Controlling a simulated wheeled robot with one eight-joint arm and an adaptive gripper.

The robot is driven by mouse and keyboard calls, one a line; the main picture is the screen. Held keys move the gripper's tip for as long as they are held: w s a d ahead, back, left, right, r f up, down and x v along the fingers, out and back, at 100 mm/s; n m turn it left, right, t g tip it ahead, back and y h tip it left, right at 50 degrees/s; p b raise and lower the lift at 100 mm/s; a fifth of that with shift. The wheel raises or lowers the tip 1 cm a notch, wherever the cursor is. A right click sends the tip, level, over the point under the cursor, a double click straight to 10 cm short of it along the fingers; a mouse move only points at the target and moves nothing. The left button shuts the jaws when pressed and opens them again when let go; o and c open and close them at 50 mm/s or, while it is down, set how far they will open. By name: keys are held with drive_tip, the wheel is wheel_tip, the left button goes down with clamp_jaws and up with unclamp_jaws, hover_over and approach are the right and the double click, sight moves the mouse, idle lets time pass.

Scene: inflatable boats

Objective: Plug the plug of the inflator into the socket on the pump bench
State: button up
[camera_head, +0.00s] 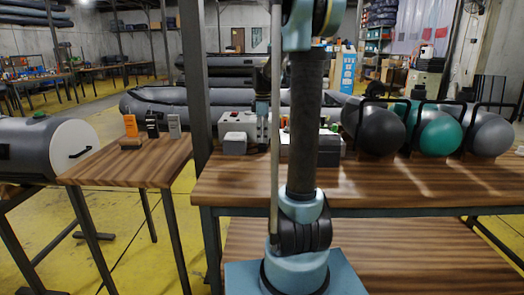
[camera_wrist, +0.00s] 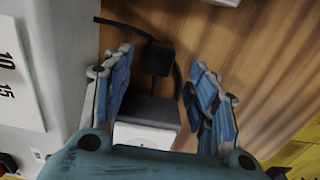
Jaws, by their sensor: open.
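My gripper (camera_wrist: 161,62) is open in the wrist view, its blue-padded fingers on either side of a black plug-like block (camera_wrist: 160,57). A dark cord (camera_wrist: 120,24) runs from the block to the upper left. Below the block in that view is a grey box with a white face (camera_wrist: 145,136), partly hidden by my gripper; I cannot tell whether this is the socket. I see no finger clearly touching the block. In the head view my gripper (camera_head: 262,138) hangs low over the wooden pump bench (camera_head: 400,185), beside a small grey-white box (camera_head: 235,142).
A white panel with numbers (camera_wrist: 15,75) stands close to the left finger. Several round tanks in black frames, one green (camera_head: 434,137), stand on the right of the bench. A side table (camera_head: 130,168) with handheld radios is left, past a dark post (camera_head: 196,90).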

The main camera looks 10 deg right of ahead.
sight(262, 144)
drive_tip(key=shift+w+a+f, duration=0.1)
drive_tip(key=shift+f, duration=1.2)
drive_tip(key=shift+a+f, duration=0.1)
drive_tip(key=shift+f, duration=1.2)
drive_tip(key=shift+c, duration=0.5)
drive_tip(key=c, duration=1)
